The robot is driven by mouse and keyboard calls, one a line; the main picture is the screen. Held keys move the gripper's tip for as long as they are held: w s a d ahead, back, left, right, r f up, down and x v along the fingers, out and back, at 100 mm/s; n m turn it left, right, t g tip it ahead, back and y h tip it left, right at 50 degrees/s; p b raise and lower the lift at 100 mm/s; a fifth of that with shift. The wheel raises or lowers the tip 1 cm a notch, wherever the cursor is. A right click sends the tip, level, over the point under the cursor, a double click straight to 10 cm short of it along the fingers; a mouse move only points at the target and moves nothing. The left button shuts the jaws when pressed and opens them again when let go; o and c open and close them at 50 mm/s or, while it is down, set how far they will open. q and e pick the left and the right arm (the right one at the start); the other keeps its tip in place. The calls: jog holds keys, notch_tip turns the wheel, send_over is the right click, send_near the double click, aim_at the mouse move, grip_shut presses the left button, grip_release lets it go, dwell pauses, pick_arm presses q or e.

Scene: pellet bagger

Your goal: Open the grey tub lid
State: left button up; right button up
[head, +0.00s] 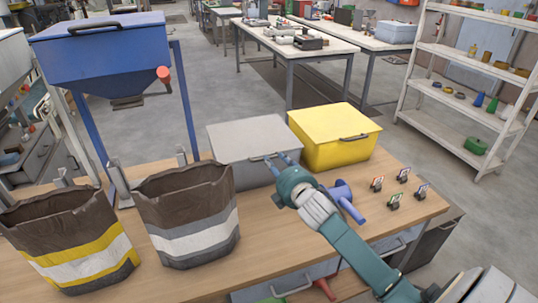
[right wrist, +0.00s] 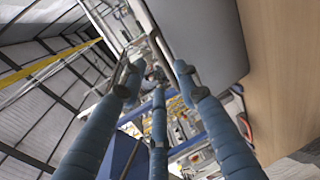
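The grey tub (head: 243,175) stands on the wooden workbench, with its flat grey lid (head: 245,135) down. My right gripper (head: 278,160) is at the front edge of this lid, its fingers pointing at the handle area. They cover most of that part, so I cannot tell whether they touch the handle. In the right wrist view the blue fingers (right wrist: 158,85) are spread apart with nothing clearly held between them. A smooth grey surface (right wrist: 198,38), likely the tub, lies close beside them. My left gripper is not in view.
A closed yellow tub (head: 330,145) stands right of the grey one. Two open bags, one yellow-striped (head: 75,240) and one grey-striped (head: 188,213), stand to the left. Several small tagged items (head: 392,199) sit at right. A blue hopper (head: 105,55) rises behind the bags.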

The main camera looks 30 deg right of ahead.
aim_at(270, 157)
jog(key=x, duration=0.6)
jog(key=shift+w+f, duration=0.15)
jog(key=shift+w, duration=0.05)
jog(key=shift+f, duration=0.1)
jog(key=shift+c, duration=0.5)
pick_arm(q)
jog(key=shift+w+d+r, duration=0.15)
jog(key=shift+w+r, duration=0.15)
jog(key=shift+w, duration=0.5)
pick_arm(e)
grip_shut()
